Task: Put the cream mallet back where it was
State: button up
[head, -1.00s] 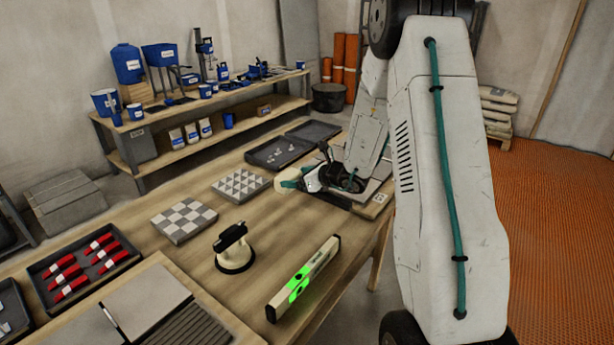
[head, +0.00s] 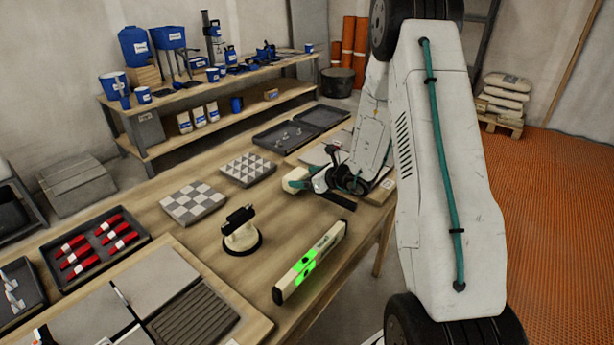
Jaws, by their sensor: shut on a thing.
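The cream mallet (head: 296,179) shows as a pale block-like head at the left end of my gripper, near the far right part of the workbench. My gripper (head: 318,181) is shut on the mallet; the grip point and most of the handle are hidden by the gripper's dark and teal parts. The head appears just over or at the bench top; I cannot tell whether it touches. No marked place for the mallet can be made out.
On the bench (head: 216,245) are a triangle-patterned tile (head: 248,169), a checkered tile (head: 192,203), a suction lifter (head: 241,235), a spirit level (head: 310,262) with green lights, a tray of red tools (head: 140,243) and dark trays (head: 318,117). Bare wood lies between the lifter and the gripper.

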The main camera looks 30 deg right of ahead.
jog(key=shift+f, duration=0.5)
jog(key=o, duration=1.4)
jog(key=shift+c, duration=0.2)
jog(key=v, duration=0.7)
jog(key=shift+s+d+r, duration=0.1)
jog(key=shift+s+r, duration=0.05)
jog(key=shift+s, duration=0.2)
